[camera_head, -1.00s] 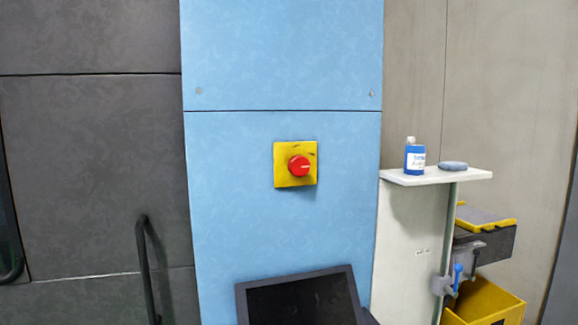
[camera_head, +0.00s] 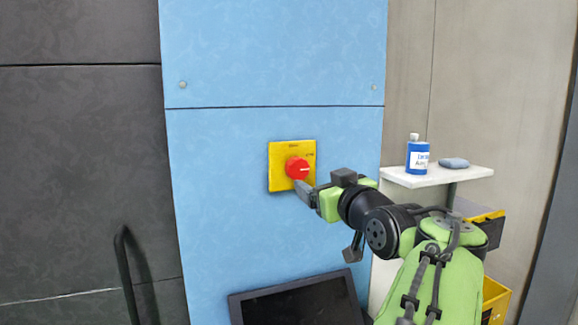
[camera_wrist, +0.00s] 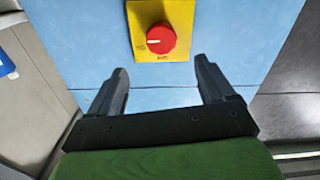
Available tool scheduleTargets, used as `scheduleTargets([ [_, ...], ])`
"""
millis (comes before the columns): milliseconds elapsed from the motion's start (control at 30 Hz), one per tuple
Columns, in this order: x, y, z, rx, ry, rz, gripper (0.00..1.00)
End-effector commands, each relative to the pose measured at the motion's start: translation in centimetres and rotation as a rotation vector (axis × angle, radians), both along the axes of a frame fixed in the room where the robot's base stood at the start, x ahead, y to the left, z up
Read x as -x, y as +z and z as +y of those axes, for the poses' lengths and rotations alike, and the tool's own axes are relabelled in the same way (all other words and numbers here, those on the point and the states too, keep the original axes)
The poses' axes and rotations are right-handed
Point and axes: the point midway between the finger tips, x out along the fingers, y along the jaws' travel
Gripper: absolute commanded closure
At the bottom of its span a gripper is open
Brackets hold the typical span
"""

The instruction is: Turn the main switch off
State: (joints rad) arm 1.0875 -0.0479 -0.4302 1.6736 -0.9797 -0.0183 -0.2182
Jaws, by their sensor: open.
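The main switch is a round red knob (camera_head: 297,168) with a white mark, on a yellow plate (camera_head: 278,180) fixed to a blue panel. The knob also shows in the wrist view (camera_wrist: 161,38), straight ahead of my gripper, with its plate (camera_wrist: 178,14) around it. My gripper (camera_wrist: 161,82) is open, its two dark fingers spread apart with nothing between them. In the head view my gripper (camera_head: 306,189) is just in front of the plate, at the knob's lower right. The fingertips look short of the knob; the exact gap is hard to tell.
A dark monitor (camera_head: 297,303) sits below the switch. To the right, a white shelf (camera_head: 435,179) holds a blue bottle (camera_head: 417,158) and a blue-grey oval object (camera_head: 454,163). A dark handle (camera_head: 126,275) stands at the left. The panel around the switch is clear.

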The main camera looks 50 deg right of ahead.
Motion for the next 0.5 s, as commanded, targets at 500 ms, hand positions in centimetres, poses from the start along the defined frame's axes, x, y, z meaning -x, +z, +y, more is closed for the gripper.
scheduleTargets([
  [500, -9.0, 0.4, -5.2, -0.002, 0.003, 0.001, 0.18],
])
